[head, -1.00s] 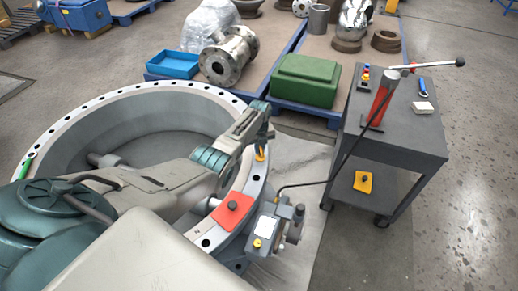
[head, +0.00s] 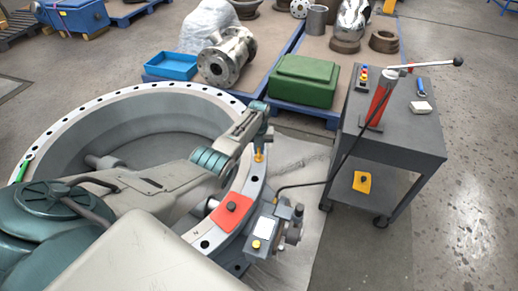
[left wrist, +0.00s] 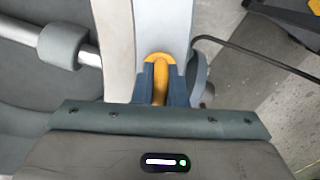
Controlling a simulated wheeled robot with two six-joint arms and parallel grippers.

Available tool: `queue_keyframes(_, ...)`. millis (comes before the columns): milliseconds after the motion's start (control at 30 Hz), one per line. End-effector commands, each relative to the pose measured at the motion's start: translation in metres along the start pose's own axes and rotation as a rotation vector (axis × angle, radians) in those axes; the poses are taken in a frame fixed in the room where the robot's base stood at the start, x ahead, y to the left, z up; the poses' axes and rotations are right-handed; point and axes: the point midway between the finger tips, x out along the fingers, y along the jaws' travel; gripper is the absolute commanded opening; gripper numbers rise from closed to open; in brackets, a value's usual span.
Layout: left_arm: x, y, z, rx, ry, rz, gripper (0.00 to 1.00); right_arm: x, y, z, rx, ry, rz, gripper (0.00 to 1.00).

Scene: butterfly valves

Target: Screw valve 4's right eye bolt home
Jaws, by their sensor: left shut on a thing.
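The large grey valve body (head: 82,112) lies with its flange ring facing up and bolt holes around it. My left gripper (head: 260,148) points down at the right side of the flange. It is shut on a yellow eye bolt (head: 258,157) that stands at the ring. In the left wrist view, the eye bolt (left wrist: 160,72) sits between the two blue fingers (left wrist: 160,88), its rounded top at the ring's pale rim. The bolt's lower end and thread are hidden, so I cannot tell how deep it sits. My right gripper is not in view.
A red plate with a dark knob (head: 232,207) lies on the flange. A grey unit (head: 266,228) with a hose is fixed outside the ring. A dark cart (head: 400,140) with a red hand pump (head: 380,100) stands right. A green box (head: 303,80) sits on a pallet behind.

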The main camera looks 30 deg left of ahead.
Motion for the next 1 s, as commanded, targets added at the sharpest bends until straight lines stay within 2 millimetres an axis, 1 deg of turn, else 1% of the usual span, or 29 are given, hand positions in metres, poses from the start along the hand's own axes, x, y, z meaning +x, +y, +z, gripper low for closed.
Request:
queue_keyframes(167, 0.001, -0.001, -0.001, 0.0, 0.002, -0.001, 0.0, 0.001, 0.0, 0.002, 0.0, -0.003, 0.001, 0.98)
queue_keyframes(200, 0.001, -0.001, -0.001, 0.0, 0.002, -0.001, 0.16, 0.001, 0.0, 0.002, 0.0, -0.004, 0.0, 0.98)
queue_keyframes(300, 0.001, -0.001, -0.001, 0.0, 0.002, -0.001, 0.34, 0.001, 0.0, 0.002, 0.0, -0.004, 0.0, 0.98)
queue_keyframes(567, 0.0, 0.0, 0.0, -0.001, 0.001, 0.0, 0.34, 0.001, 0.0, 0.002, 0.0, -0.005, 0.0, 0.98)
queue_keyframes(667, -0.005, 0.0, 0.0, -0.001, 0.0, 0.0, 0.34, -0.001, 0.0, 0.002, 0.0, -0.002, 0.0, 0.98)
queue_keyframes(700, -0.009, 0.0, 0.0, -0.001, -0.001, -0.001, 0.34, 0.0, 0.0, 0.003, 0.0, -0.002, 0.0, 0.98)
queue_keyframes(767, -0.018, 0.0, 0.001, -0.001, -0.002, -0.001, 0.34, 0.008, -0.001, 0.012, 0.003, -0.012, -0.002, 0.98)
queue_keyframes(833, -0.03, 0.0, 0.001, 0.0, -0.003, -0.001, 0.34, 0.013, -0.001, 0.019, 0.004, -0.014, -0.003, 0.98)
queue_keyframes(1000, -0.064, 0.0, 0.001, 0.0, -0.003, -0.001, 0.34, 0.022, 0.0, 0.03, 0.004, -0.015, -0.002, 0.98)
